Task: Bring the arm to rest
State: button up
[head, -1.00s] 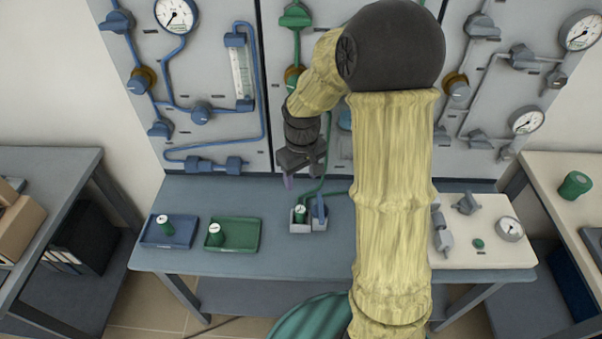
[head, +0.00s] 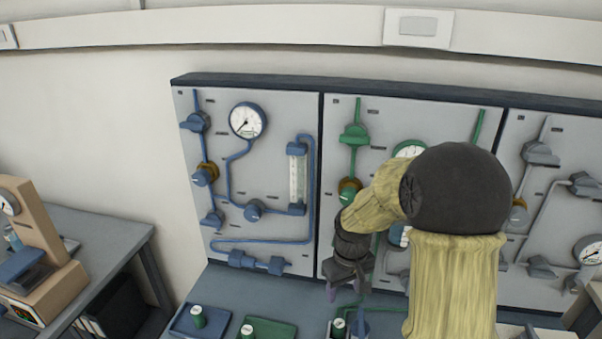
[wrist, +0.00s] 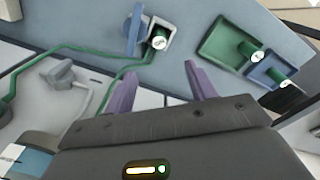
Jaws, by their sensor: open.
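My gripper (head: 345,288) hangs in front of the green-piped middle panel (head: 335,215), above the bench. In the wrist view my gripper (wrist: 163,88) shows two purple fingers spread apart with nothing between them. Beyond the fingers a grey holder (wrist: 152,54) on the bench holds a green cylinder with a white top (wrist: 159,42) and a blue lever-like part (wrist: 134,30). A green hose runs from near it. My arm hides part of the middle panel and its gauge.
A blue tray (head: 183,325) and a green tray (head: 285,331) each carry a green cylinder on the bench. A blue-piped panel (head: 275,115) stands left, a grey-piped panel (head: 560,135) right. A side table (head: 105,232) with a beige device (head: 50,245) is at far left.

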jog(key=s+r+m+t+p, duration=0.2)
jog(key=s+r+p, duration=0.4)
jog(key=s+r, duration=0.3)
jog(key=s+m, duration=0.1)
jog(key=s, duration=0.3)
jog(key=shift+s+r+m, duration=0.2)
jog(key=shift+r+m, duration=0.05)
jog(key=shift+m, duration=0.15)
